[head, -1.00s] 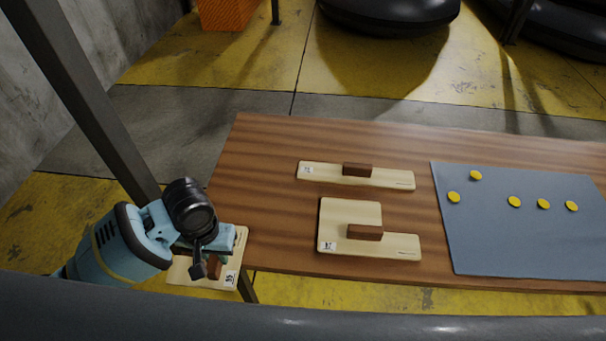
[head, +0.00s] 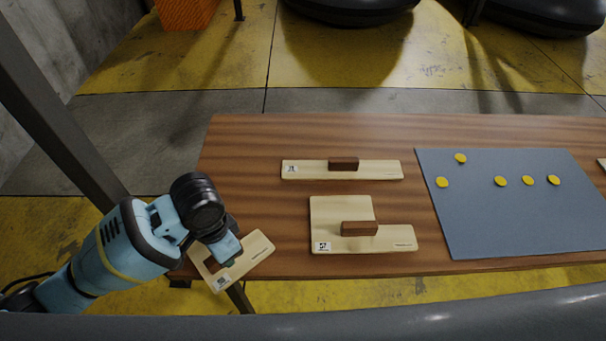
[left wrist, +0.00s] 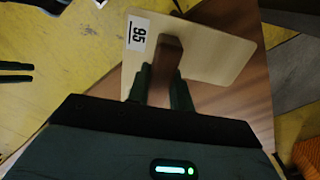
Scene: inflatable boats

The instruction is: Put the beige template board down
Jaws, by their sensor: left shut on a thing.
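The beige template board (head: 256,250) is in my left gripper (head: 222,262), at the left front corner of the wooden table (head: 245,180). It is turned at an angle in the head view and partly overhangs the table's front edge. In the left wrist view the board (left wrist: 208,52) has a white label reading 95, and the gripper (left wrist: 160,85) is shut on its brown handle (left wrist: 167,60). I cannot tell whether the board touches the table. My right gripper is not in view.
Two other beige boards with brown handles, a long one (head: 300,170) and an L-shaped one (head: 330,210), lie mid-table. A grey sheet (head: 490,220) with several yellow discs lies to the right. The table's left back part is clear. A dark post (head: 60,110) stands at left.

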